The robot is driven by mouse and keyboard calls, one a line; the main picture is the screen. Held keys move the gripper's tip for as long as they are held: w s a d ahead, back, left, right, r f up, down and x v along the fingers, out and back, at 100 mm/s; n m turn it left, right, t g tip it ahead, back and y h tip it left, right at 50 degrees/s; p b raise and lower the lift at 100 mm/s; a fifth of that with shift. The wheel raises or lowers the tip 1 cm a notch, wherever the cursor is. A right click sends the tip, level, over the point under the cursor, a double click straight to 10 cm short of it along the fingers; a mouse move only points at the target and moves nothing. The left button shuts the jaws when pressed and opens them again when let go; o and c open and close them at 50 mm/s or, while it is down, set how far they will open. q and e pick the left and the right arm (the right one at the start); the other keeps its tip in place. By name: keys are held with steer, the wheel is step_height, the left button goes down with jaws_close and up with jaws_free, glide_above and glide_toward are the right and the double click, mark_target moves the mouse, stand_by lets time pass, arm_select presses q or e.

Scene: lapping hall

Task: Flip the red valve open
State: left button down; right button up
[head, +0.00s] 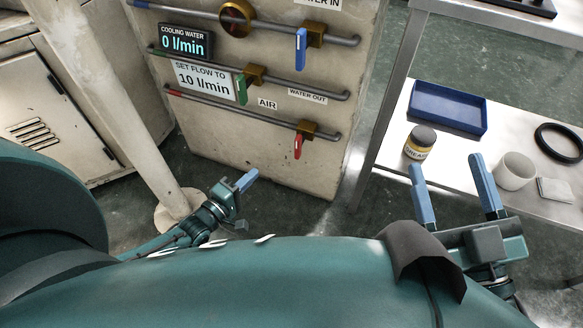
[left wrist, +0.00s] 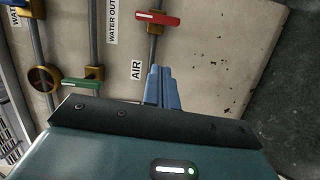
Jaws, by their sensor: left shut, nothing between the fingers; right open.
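The red valve (head: 298,146) is a red lever on a brass body, on the lowest pipe of the beige panel. In the head view its lever hangs down, across the pipe. The red valve lever also shows in the left wrist view (left wrist: 158,18), near the top, above the fingers. My left gripper (head: 247,180) is below and left of the valve, apart from it, with its blue fingers (left wrist: 162,85) shut and empty. My right gripper (head: 452,182) is open and empty at the right, in front of the metal shelf.
Above the red valve are a green lever (head: 241,89) and a blue lever (head: 300,49) on their pipes. The flow display (head: 186,42) reads 0 l/min. A blue tray (head: 447,107), jar (head: 420,142), white cup (head: 514,171) and black ring (head: 560,142) are on the shelf.

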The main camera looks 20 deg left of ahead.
mark_target(300, 143)
arm_select(q)
steer(key=shift+w+a+f+n+t+b, duration=0.3)
steer(key=shift+w+a+f+n+b, duration=0.1)
steer(key=shift+w+a+f, duration=0.35)
arm_select(e)
steer(key=shift+w+f+n+y, duration=0.15)
steer(key=shift+n+y, duration=0.15)
arm_select(q)
steer(key=shift+s+d, duration=0.1)
steer(key=shift+s, duration=0.05)
steer(key=shift+f, duration=0.1)
steer(key=w+d+b, duration=0.4)
steer(key=w+d, duration=0.2)
steer(key=w, duration=0.3)
steer(key=shift+w+d+b, duration=0.25)
steer(key=shift+d+b, duration=0.05)
steer(key=shift+d, duration=0.1)
arm_select(e)
steer(key=shift+s+d+r+n+t+y, duration=0.15)
steer(key=shift+r+n+t+y, duration=0.15)
steer(key=shift+r+n+y, duration=1.2)
steer(key=shift+s+d+r+n+t+y, duration=0.1)
steer(key=shift+r+n+t+y, duration=0.2)
steer(key=shift+r+n+y, duration=1.2)
steer(key=shift+f, duration=0.2)
